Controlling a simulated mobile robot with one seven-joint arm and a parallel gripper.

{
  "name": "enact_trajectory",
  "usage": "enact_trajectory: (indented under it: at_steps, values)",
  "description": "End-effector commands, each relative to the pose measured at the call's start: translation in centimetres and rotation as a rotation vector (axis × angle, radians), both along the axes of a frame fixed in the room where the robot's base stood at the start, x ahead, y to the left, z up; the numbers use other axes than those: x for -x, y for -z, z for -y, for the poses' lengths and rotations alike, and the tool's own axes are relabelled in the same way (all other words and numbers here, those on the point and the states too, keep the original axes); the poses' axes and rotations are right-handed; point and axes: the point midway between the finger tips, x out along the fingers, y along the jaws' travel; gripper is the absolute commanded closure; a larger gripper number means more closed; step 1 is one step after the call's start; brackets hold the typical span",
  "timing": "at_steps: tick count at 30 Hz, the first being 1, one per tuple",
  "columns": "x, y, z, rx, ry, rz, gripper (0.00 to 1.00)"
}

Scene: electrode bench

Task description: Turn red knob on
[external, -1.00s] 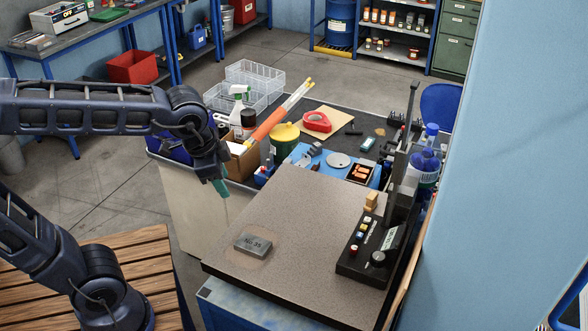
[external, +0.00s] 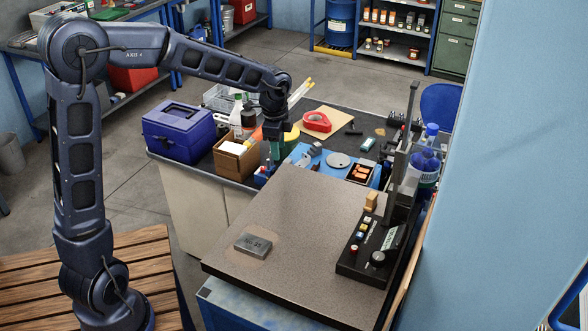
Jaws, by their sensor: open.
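The black control box (external: 358,272) stands at the right side of the speckled bench top. A small red knob (external: 353,249) sits near its left front edge, below a row of small coloured controls. The knob is too small to tell its turned position. My gripper (external: 274,163) points down at the back left of the bench top, well to the left of and behind the box. It is apart from the knob. Its jaws are open, and I see nothing held between them.
A grey block (external: 253,245) lies on the bench top (external: 290,215). A tall metal post (external: 401,150) rises behind the box, near the blue wall. The middle of the bench top is clear.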

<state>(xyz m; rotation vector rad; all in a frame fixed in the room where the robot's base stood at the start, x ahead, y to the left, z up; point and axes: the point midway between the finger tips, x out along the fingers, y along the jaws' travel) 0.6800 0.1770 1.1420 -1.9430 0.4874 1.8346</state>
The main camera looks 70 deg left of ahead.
Motion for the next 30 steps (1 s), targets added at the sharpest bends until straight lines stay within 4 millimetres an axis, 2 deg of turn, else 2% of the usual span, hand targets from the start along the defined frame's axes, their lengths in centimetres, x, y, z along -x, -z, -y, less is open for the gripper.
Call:
enact_trajectory:
  at_steps: [1,6,13,20,24,30]
  values:
    - [-0.5,1.0,-1.7,0.016,0.01,-0.004,0.56]
    - [-1.9,4.0,-6.8,0.065,0.064,-0.002,0.56]
    - [-2.8,8.3,-14.1,0.135,0.13,0.028,0.56]
    - [-2.3,12.8,-21.7,0.2,0.183,0.089,0.56]
    - [-1.2,15.5,-26.3,0.234,0.206,0.14,0.56]
    - [0.4,18.5,-31.4,0.262,0.23,0.208,0.56]
